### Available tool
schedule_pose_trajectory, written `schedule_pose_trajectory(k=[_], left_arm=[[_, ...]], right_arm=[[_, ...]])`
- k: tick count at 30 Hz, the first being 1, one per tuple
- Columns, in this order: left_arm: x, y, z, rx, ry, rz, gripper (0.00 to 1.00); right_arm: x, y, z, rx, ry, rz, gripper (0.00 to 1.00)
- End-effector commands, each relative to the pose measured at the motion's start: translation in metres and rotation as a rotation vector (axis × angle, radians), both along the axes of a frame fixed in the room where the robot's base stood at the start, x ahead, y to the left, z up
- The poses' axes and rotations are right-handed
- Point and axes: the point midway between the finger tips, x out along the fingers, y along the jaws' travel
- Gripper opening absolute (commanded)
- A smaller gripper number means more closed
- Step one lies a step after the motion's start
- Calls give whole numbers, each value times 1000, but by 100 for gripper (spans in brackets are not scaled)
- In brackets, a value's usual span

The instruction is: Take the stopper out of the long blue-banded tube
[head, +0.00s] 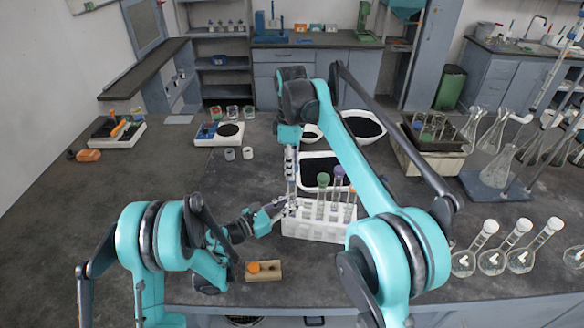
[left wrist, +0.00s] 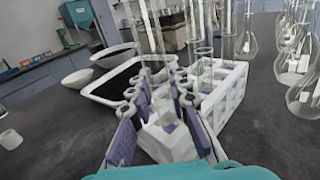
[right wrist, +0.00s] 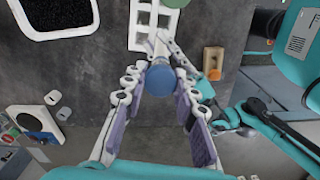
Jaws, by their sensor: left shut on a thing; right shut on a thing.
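The white rack (head: 318,228) stands on the dark bench and holds several tubes. At its left end a clear tube with a bluish tint (head: 291,186) stands upright under my right gripper (head: 291,150). In the right wrist view a round blue stopper (right wrist: 160,79) sits between the fingers of my right gripper (right wrist: 160,88), which is shut on it. My left gripper (head: 282,208) reaches in low from the left. The tube's lower part is hidden.
Tubes with a green stopper (head: 323,179) and a purple stopper (head: 339,171) stand close to the right. A wooden block (head: 277,273) with an orange stopper (head: 254,267) lies in front. Trays stand behind; round flasks (head: 491,260) stand at right.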

Motion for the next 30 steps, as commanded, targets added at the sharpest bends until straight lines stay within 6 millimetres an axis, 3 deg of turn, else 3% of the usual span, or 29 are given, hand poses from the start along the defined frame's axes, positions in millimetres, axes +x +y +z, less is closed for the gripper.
schedule_pose_trajectory(k=[5, 15, 22, 23, 25, 30], left_arm=[[0, 0, 0, 0, 0, 0, 0], [0, 0, 0, 0, 0, 0, 0], [0, 0, 0, 0, 0, 0, 0], [0, 0, 0, 0, 0, 0, 25], [0, 0, 0, 0, 0, 0, 42], [0, 0, 0, 0, 0, 0, 42]], right_arm=[[0, 0, 3, 0, 0, 0, 0], [0, 0, 39, 0, 0, 0, 0], [0, 0, 40, 0, 0, 0, 0], [0, 0, 40, 0, 0, 0, 0], [0, 0, 40, 0, 0, 0, 0], [0, 0, 40, 0, 0, 0, 0]])
